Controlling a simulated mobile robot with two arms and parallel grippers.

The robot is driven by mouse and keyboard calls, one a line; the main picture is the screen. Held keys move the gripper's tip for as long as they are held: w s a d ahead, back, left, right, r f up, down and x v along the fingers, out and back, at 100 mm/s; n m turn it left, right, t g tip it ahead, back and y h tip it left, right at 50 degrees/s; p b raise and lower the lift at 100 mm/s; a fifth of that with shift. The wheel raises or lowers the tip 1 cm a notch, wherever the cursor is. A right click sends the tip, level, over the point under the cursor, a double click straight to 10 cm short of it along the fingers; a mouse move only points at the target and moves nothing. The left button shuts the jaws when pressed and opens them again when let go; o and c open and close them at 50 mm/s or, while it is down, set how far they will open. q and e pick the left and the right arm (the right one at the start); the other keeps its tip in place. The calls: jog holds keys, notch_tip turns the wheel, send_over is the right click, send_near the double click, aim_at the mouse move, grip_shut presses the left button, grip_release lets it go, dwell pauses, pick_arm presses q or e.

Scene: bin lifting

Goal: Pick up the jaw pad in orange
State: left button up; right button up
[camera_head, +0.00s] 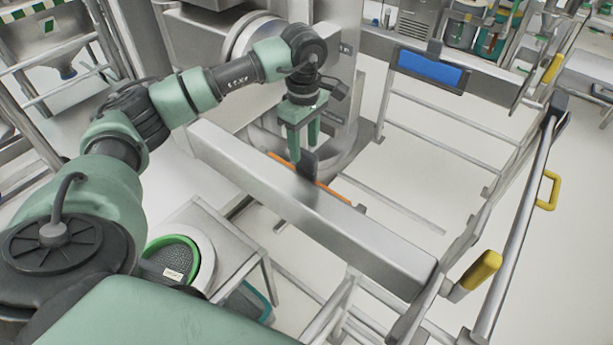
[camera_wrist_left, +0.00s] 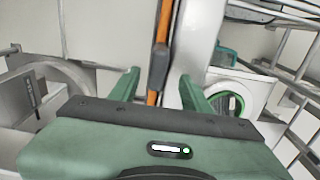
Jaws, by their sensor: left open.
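The orange jaw pad (camera_head: 335,193) is a long thin strip along the far side of the near grey metal beam (camera_head: 330,215), mostly hidden by it in the head view. A black block (camera_head: 308,166) sits at its middle. In the left wrist view the orange pad (camera_wrist_left: 165,22) runs upward, with the black block (camera_wrist_left: 158,66) on it. My left gripper (camera_head: 303,152) is open and points down just above the pad and block. In the left wrist view its two green fingers (camera_wrist_left: 160,88) stand on either side of the pad, apart from it. My right gripper is not in view.
A blue pad (camera_head: 432,68) with a dark block hangs on the far beam. Metal rails with yellow handles (camera_head: 480,270) close off the right side. A small table with a green-rimmed round item (camera_head: 172,259) stands at lower left. Pale floor shows inside the frame.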

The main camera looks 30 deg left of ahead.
aim_at(306, 152)
pick_arm(q)
jog(key=shift+d+f+p, duration=0.25)
jog(key=shift+f+p, duration=0.65)
jog(key=shift+f, duration=0.3)
jog(key=shift+w+f, duration=0.2)
jog(key=shift+f, duration=1.05)
jog(key=c, duration=1)
grip_shut()
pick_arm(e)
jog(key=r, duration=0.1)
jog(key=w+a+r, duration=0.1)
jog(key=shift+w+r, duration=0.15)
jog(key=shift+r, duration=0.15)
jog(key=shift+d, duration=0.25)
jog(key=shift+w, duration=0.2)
